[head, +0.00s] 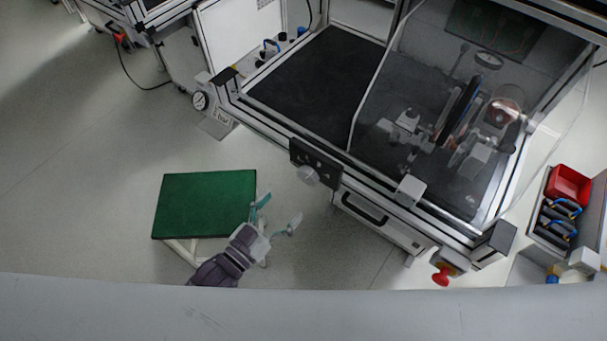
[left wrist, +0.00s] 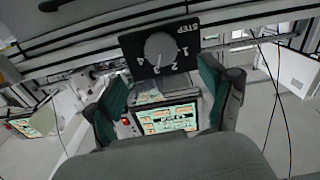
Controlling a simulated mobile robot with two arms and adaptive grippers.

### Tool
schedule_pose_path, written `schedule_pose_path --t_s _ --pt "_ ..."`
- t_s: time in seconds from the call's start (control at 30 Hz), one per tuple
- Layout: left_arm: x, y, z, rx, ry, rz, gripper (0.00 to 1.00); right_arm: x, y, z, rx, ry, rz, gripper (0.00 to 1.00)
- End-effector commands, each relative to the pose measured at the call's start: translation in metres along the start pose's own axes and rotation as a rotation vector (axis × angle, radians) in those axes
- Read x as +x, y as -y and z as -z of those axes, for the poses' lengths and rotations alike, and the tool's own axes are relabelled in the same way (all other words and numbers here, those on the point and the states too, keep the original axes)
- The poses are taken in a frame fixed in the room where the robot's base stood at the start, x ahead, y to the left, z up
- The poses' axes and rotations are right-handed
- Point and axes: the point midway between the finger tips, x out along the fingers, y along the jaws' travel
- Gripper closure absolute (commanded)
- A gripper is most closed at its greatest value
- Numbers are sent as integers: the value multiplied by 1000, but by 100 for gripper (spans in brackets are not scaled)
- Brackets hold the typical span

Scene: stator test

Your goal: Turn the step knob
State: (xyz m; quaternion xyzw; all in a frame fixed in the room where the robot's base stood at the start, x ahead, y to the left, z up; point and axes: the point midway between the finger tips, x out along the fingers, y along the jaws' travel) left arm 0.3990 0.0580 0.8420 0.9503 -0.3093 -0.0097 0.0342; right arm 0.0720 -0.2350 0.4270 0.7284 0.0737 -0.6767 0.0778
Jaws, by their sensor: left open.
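The step knob (head: 307,176) is a round grey knob on a black plate (head: 328,171) fixed to the front rail of the test bench. In the left wrist view the knob (left wrist: 160,48) shows face on, on the plate marked STEP with numbers 1 to 4. I cannot tell which number it points to. My left gripper (head: 279,211) is open and empty, in front of and to the lower left of the knob, apart from it. In the left wrist view its two green-padded fingers (left wrist: 163,82) spread below the knob, one to each side. My right gripper is not in view.
A green-topped stand (head: 205,203) is beside my left gripper. A red emergency button (head: 441,276) sits at the bench's right front corner. A clear cover (head: 440,110) encloses the bench's right part. A pressure gauge (head: 201,100) is at its left corner.

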Motion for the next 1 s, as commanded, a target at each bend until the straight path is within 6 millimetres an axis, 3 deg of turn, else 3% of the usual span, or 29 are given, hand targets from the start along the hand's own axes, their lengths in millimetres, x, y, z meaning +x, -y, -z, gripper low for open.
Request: schedule_pose_path --t_s 0.2,0.43,0.87,1.0 --pt "50 0 3 1 -2 0 18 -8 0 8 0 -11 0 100" --pt "85 0 1 0 1 1 18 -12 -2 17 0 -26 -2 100" --pt "96 0 0 0 2 1 18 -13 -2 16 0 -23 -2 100" --pt "96 0 0 0 2 1 36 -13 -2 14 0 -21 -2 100"
